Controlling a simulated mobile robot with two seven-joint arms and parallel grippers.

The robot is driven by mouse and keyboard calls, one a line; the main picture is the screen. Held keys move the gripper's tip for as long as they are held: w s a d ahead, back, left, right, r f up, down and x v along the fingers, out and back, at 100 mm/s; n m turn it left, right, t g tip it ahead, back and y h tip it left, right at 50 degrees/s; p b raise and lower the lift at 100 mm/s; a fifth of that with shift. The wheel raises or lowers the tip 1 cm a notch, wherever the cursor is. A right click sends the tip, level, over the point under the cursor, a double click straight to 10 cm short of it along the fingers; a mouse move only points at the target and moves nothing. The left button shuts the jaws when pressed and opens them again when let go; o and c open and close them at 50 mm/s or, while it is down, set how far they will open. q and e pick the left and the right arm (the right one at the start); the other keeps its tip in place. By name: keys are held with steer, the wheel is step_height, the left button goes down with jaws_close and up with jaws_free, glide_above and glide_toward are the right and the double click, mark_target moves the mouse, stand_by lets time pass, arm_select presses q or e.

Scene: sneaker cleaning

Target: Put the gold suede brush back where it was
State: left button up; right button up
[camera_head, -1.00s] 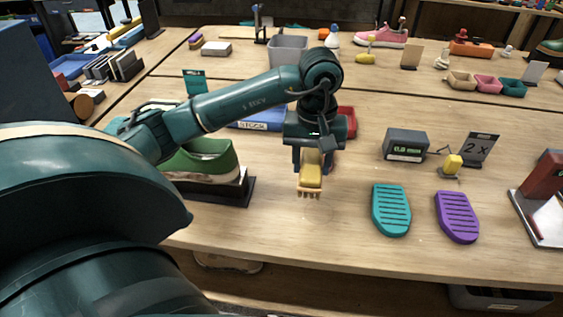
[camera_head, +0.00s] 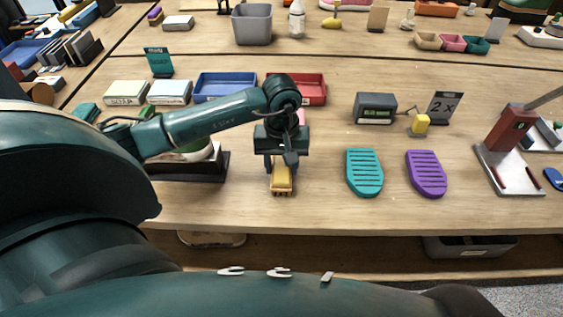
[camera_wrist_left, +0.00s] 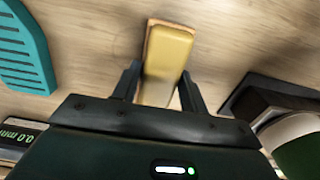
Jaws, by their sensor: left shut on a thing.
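The gold suede brush (camera_head: 282,178) has a yellow block body and short tan bristles. My left gripper (camera_head: 281,163) is shut on it and holds it over the front part of the wooden table. In the left wrist view the brush (camera_wrist_left: 168,55) lies between the two dark fingers (camera_wrist_left: 160,88), and its far end sticks out past them. Bare wood shows around the brush. I cannot tell whether it touches the table. My right gripper is not in view.
A green and white shoe on a black stand (camera_head: 185,166) is left of the brush. Teal (camera_head: 364,173) and purple (camera_head: 426,174) ribbed pads lie to the right. A blue tray (camera_head: 225,87), a red tray (camera_head: 312,90) and a grey display box (camera_head: 375,108) stand behind. Bare wood lies in front.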

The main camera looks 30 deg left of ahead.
mark_target(282, 164)
arm_select(q)
steer(key=shift+f+b, duration=0.3)
steer(key=shift+b, duration=0.05)
steer(key=o, duration=0.9)
steer(key=shift+r, duration=0.15)
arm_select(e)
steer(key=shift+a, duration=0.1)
arm_select(q)
steer(key=shift+r+p, duration=0.25)
steer(key=shift+p, duration=0.2)
steer(key=shift+r, duration=0.3)
steer(key=shift+r+b, duration=0.9)
steer(key=shift+r, duration=4.75)
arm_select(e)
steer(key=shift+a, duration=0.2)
arm_select(q)
steer(key=shift+s+f, duration=0.1)
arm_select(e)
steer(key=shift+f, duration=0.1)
